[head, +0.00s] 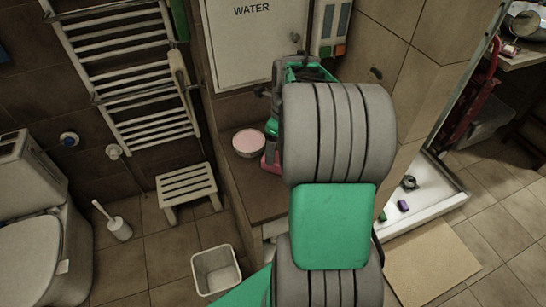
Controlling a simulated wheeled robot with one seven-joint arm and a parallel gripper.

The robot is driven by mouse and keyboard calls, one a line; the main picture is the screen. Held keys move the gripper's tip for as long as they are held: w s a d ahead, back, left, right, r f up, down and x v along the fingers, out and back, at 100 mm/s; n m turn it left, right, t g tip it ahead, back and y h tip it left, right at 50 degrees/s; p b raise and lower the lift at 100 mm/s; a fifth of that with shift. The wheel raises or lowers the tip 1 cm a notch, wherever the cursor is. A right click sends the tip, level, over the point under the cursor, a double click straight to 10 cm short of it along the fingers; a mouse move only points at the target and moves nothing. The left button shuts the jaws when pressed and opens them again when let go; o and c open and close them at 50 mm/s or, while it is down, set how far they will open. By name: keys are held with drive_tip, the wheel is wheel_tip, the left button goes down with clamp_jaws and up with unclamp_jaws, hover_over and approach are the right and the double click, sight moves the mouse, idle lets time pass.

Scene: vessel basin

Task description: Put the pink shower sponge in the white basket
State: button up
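A small pink thing (269,163), which may be the shower sponge, shows on the brown ledge at the left edge of my arm; most of it is hidden. Green and dark parts stand directly above it, and they may belong to my wrist and gripper. My large grey and green arm covers the middle of the view, so I cannot make out the fingers or whether they hold anything. The white basket (205,283), an open square bin, stands on the floor at the lower middle and looks empty.
A round pale bowl with a pink top (249,143) sits on the brown ledge (255,200). A white slatted stool (187,187), a toilet brush (117,222) and a toilet (40,250) are to the left. A white shower tray (425,205) is at right. Floor around the basket is clear.

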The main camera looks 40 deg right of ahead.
sight(276, 157)
wheel_tip(276, 157, down, 6)
drive_tip(key=shift+w+p, duration=0.15)
drive_tip(key=shift+p, duration=0.35)
drive_tip(key=c, duration=1.5)
drive_tip(key=shift+c, duration=0.2)
drive_tip(key=shift+r, duration=0.15)
